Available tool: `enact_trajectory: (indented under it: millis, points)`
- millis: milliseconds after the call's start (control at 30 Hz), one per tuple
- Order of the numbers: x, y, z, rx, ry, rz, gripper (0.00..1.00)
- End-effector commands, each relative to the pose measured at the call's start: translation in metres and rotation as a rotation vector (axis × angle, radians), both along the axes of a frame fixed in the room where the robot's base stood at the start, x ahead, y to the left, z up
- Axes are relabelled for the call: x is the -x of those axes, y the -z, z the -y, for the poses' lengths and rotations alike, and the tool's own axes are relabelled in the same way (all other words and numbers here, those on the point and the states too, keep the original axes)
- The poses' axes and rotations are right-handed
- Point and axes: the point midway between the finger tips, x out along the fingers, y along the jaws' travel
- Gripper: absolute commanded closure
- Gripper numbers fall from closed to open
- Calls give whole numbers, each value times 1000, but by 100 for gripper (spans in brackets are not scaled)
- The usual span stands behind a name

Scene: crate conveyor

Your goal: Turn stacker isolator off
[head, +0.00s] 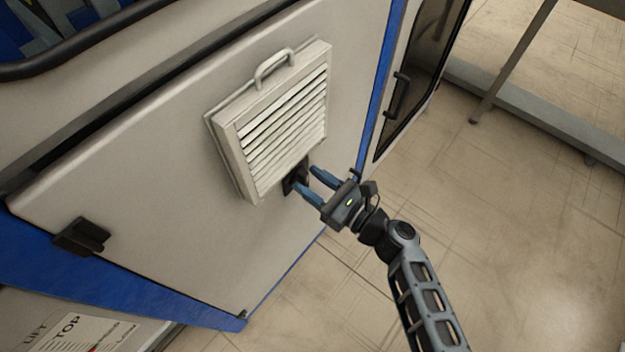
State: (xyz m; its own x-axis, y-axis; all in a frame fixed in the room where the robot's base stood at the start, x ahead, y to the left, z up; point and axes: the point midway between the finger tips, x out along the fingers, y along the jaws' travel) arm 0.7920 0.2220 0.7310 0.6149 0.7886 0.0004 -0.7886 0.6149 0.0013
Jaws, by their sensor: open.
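A small dark fitting (291,184), which looks like the isolator, sits on the pale cabinet panel (160,150) just below the louvred vent. My gripper (305,180) is open, with its two blue fingers pointing at this fitting from the right. One finger is at the upper right of the fitting and the other at its lower right. The fingers partly cover the fitting, so its handle and its position cannot be made out. I cannot tell whether the fingers touch it.
The louvred vent (285,115) with a handle (287,68) on top juts out just above my gripper. A black latch (82,237) is at the panel's lower left. A dark-windowed door (425,70) stands right of the blue edge. Open floor (530,220) lies to the right.

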Motion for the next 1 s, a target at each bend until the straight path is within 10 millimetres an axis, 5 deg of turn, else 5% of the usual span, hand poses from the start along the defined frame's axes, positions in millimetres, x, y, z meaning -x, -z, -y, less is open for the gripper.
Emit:
enact_trajectory:
  millis: [267, 767, 1000]
  points:
    - [-1, 0, -2, 1, 1, 0, 54]
    - [-1, 0, -2, 1, 0, 0, 100]
    - [-1, 0, -2, 4, 0, 4, 100]
